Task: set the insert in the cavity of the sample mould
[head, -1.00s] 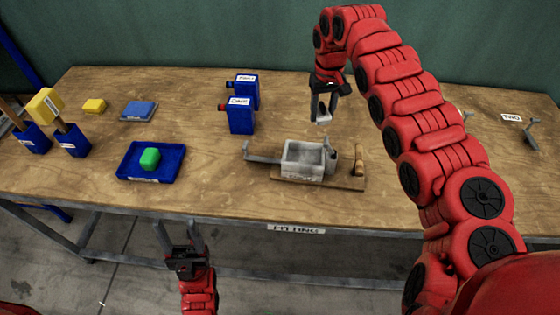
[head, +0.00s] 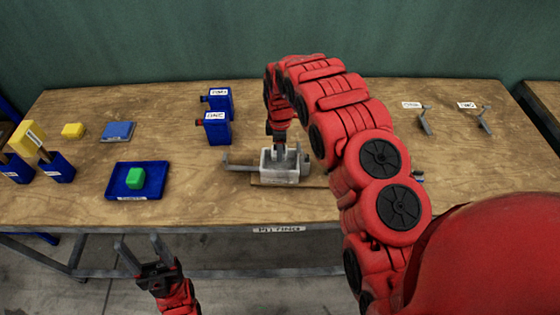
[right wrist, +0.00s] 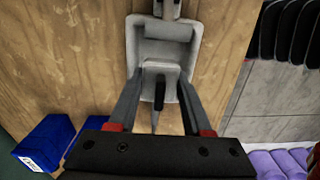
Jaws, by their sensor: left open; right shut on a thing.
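The sample mould (head: 284,172) is a light grey open box on a wooden board, with a metal bar at its left. In the right wrist view its rim (right wrist: 194,62) and cavity lie under my right gripper. My right gripper (head: 279,150) is over the mould, pointing down, its fingertips at the cavity. It is shut on a small grey piece, apparently the insert (right wrist: 150,72), seen between the fingers (right wrist: 157,82) in the wrist view. I cannot tell whether the insert touches the cavity floor. My left gripper (head: 140,244) is open and empty, in front of the table edge.
A blue tray (head: 155,187) with a green block (head: 135,178) is to the left. Metal brackets (head: 425,120) stand at the right.

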